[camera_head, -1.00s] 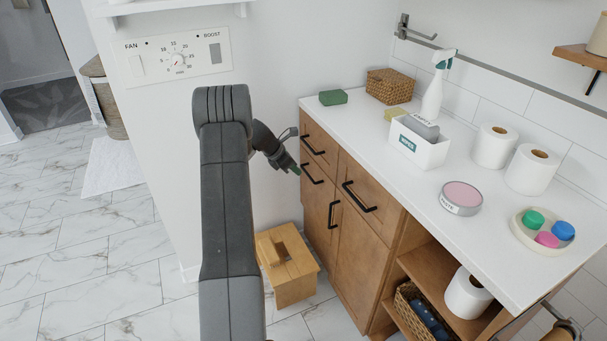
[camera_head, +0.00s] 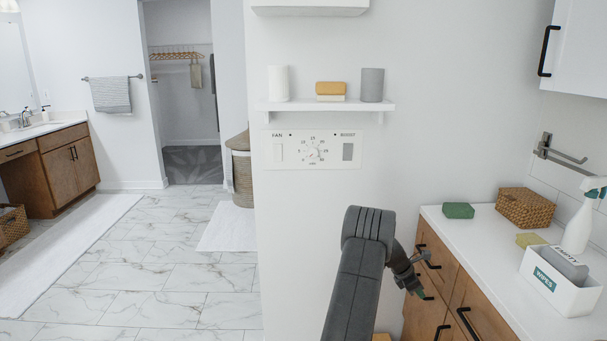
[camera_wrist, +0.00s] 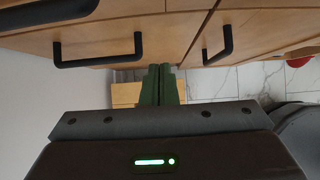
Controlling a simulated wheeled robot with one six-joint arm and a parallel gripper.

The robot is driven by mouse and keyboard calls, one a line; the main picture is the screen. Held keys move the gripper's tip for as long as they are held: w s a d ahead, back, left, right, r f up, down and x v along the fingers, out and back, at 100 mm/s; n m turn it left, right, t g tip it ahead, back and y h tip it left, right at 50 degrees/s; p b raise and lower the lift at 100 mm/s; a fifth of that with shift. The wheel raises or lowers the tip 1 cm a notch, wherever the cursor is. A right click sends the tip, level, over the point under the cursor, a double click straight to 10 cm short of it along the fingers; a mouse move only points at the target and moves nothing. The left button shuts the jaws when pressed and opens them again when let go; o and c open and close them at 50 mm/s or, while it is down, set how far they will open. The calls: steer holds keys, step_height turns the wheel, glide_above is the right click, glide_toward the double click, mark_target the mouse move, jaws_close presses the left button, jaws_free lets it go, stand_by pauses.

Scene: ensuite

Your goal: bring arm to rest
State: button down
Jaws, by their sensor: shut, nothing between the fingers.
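My gripper (camera_head: 420,293) is low in front of the wooden cabinet (camera_head: 466,301), at the lower right of the head view. In the wrist view my gripper (camera_wrist: 160,70) shows its two green fingertips pressed together, with nothing between them. The cabinet's drawer front (camera_wrist: 100,20) and black handles are close ahead of it in that view. My arm is bent, with its dark elbow in front of the white wall in the head view.
The white counter (camera_head: 490,238) carries a green sponge (camera_head: 458,210), a wicker box (camera_head: 525,207), a spray bottle (camera_head: 580,225) and a white bin (camera_head: 545,285). A shelf (camera_head: 325,106) and fan panel (camera_head: 314,149) are on the wall. The marble floor (camera_head: 165,262) at left is open.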

mark_target(438, 301)
steer(key=shift+w+d+f+p, duration=0.15)
steer(key=shift+d+f, duration=0.2)
steer(key=shift+d, duration=0.9)
steer(key=shift+s+d+f+p, duration=0.15)
steer(key=shift+d+f, duration=0.15)
steer(key=shift+d, duration=0.95)
steer(key=shift+w, duration=0.1)
